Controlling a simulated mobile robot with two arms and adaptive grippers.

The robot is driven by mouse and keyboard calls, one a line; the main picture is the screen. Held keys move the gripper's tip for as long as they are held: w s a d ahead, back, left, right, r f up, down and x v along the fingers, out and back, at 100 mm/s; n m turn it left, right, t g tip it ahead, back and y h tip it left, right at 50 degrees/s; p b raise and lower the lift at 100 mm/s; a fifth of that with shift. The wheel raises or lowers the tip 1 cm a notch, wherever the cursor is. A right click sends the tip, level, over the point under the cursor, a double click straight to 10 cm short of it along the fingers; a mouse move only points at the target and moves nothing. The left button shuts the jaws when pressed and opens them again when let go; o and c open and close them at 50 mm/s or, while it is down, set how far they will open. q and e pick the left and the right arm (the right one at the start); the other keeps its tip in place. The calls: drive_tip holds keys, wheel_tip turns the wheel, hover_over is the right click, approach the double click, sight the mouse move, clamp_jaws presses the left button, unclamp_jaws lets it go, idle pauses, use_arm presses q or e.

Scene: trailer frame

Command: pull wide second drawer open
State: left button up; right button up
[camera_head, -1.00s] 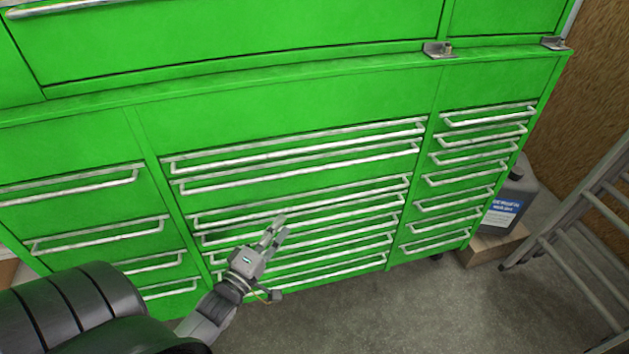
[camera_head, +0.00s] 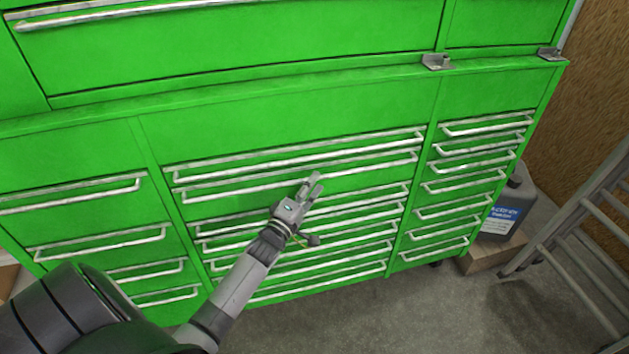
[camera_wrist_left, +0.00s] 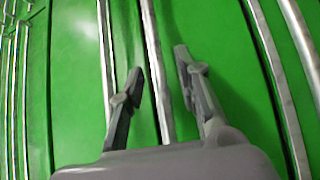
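The wide second drawer, with its long silver handle (camera_head: 225,194), is in the middle column of the green cabinet, just under the top wide handle (camera_head: 250,161). It looks closed. My left gripper (camera_head: 314,182) is in front of this column, its fingertips overlapping the right half of the second handle. In the left wrist view the gripper (camera_wrist_left: 160,72) is open, and a silver handle bar (camera_wrist_left: 153,60) runs between its two fingers. I cannot tell whether either finger touches it. My right gripper is in neither view.
More closed drawers with silver handles lie below and in the left and right columns. A ladder (camera_head: 590,235) leans at the right, near a dark jug (camera_head: 507,208) on a cardboard box (camera_head: 492,253). Bare concrete floor (camera_head: 450,310) lies in front.

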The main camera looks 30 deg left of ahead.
use_arm(q)
drive_tip(key=shift+w+r, duration=0.15)
drive_tip(key=shift+w, duration=0.55)
drive_tip(key=shift+c, duration=0.3)
clamp_jaws()
